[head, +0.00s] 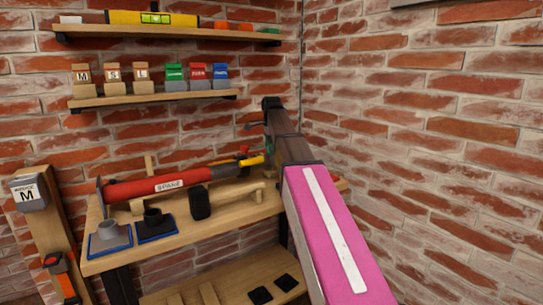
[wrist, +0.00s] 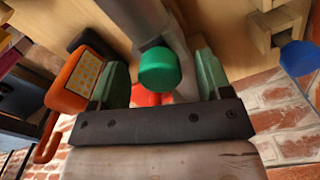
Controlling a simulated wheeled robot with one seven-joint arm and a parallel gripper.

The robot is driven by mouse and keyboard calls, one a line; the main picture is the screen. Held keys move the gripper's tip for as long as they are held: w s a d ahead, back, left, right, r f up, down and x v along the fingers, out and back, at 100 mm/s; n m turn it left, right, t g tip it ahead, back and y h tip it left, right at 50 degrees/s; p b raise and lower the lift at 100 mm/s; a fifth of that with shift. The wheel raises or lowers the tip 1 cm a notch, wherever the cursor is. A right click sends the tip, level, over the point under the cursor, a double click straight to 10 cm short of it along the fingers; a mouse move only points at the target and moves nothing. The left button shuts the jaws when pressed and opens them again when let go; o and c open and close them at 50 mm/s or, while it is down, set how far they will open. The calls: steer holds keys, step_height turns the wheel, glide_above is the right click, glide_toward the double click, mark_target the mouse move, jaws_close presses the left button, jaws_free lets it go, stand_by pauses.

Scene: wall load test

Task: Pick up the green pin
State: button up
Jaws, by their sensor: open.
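The green pin (wrist: 160,70) shows its round end in the wrist view, in front of a grey cylindrical part. My gripper (wrist: 158,78) is open, with one pale green finger on each side of the pin. There is a gap on both sides, and neither finger appears to touch it. The pin's depth between the fingers is hard to judge. In the head view my arm reaches to the right end of the workbench, and I cannot clearly make out the pin or fingertips there.
An orange part with a yellow dotted panel (wrist: 82,74) is close to the left finger. A red part (wrist: 146,97) lies behind the pin. The workbench (head: 205,235) carries a red tube marked SPARE (head: 150,187) and a black block (head: 200,203). A brick wall (head: 420,130) stands right.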

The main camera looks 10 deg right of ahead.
steer(key=shift+f, duration=0.3)
steer(key=c, duration=1.1)
steer(key=shift+r, duration=0.1)
